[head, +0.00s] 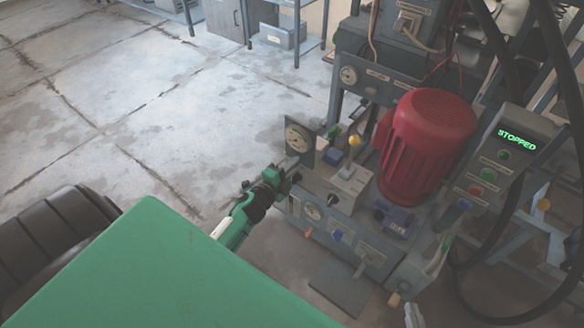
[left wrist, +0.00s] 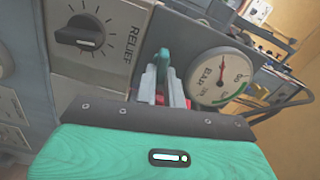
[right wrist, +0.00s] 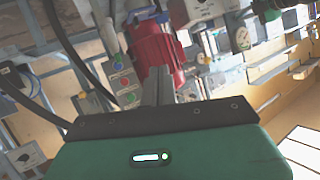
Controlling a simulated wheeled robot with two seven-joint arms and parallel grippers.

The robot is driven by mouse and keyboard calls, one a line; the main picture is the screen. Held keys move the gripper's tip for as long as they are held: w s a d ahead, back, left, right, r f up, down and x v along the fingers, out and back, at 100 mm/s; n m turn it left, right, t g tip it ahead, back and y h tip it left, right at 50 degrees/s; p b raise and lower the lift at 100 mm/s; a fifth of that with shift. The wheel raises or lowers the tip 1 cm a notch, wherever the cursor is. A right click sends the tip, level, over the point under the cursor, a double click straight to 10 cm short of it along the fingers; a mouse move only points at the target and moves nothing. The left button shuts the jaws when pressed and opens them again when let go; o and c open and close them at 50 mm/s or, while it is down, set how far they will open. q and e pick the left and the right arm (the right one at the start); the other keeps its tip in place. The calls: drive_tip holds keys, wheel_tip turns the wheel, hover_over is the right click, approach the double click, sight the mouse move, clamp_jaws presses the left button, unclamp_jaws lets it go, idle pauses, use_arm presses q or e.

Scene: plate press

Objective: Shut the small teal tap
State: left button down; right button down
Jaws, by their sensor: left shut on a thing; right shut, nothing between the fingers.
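The small teal tap (left wrist: 163,60) shows in the left wrist view as an upright teal lever beside a pressure gauge. My left gripper (left wrist: 162,88) is shut on it, with one finger on each side of the lever. In the head view my left gripper (head: 286,168) reaches the left end of the press unit, just below the gauge, and hides the tap there. My right gripper (right wrist: 158,84) is shut and empty in the right wrist view, with the red motor beyond its fingertips. I cannot make it out clearly in the head view.
The gauge (left wrist: 221,78) stands close on the right of the tap. A black RELIEF knob (left wrist: 80,34) is to its left. The red motor (head: 428,135) and a control box reading STOPPED (head: 517,139) are further right. Black hoses hang at the right. Open floor (head: 150,90) lies left.

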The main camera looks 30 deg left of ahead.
use_arm(q)
drive_tip(key=shift+f+m+b, duration=0.1)
drive_tip(key=shift+m+b, duration=0.2)
drive_tip(key=shift+m, duration=0.7)
use_arm(e)
drive_tip(key=shift+a+r+t+y, duration=0.15)
drive_tip(key=shift+a+t+y, duration=0.25)
drive_tip(key=shift+a, duration=0.15)
use_arm(q)
drive_tip(key=c, duration=1.5)
unclamp_jaws()
